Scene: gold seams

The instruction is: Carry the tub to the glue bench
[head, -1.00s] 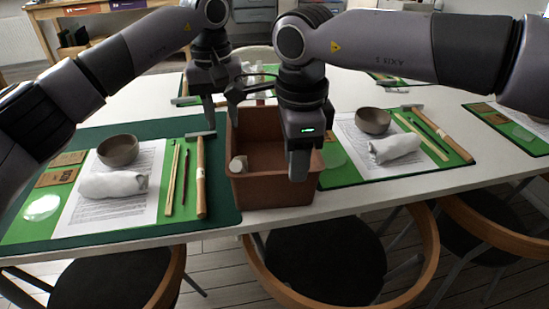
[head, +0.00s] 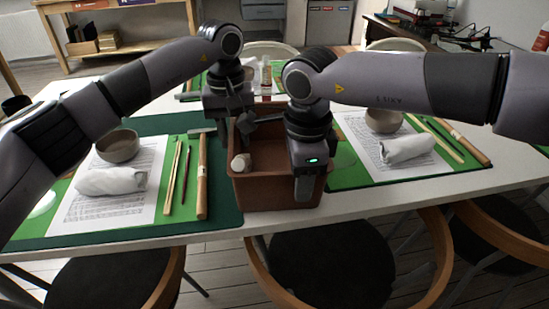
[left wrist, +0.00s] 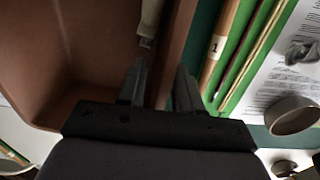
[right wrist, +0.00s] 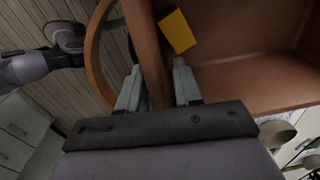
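The tub (head: 262,196) is an open brown box standing on the white table near its front edge, between two green mats. It holds a pale lump (head: 241,163); a yellow piece (right wrist: 177,32) shows inside in the right wrist view. My left gripper (left wrist: 160,88) is open, its fingers on either side of the tub's wall on the mat side, with a gap showing. My right gripper (right wrist: 157,85) is open, astride the opposite wall near the front, with a gap beside one finger. My arms hide part of the tub's rim. I cannot tell which surface is the glue bench.
The left mat (head: 226,205) and right mat (head: 348,178) lie close beside the tub, with bowls, cloths, paper and sticks. Chairs (head: 330,262) stand along the table's front. A wooden shelf bench (head: 120,50) and grey cabinets (head: 328,22) are at the back.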

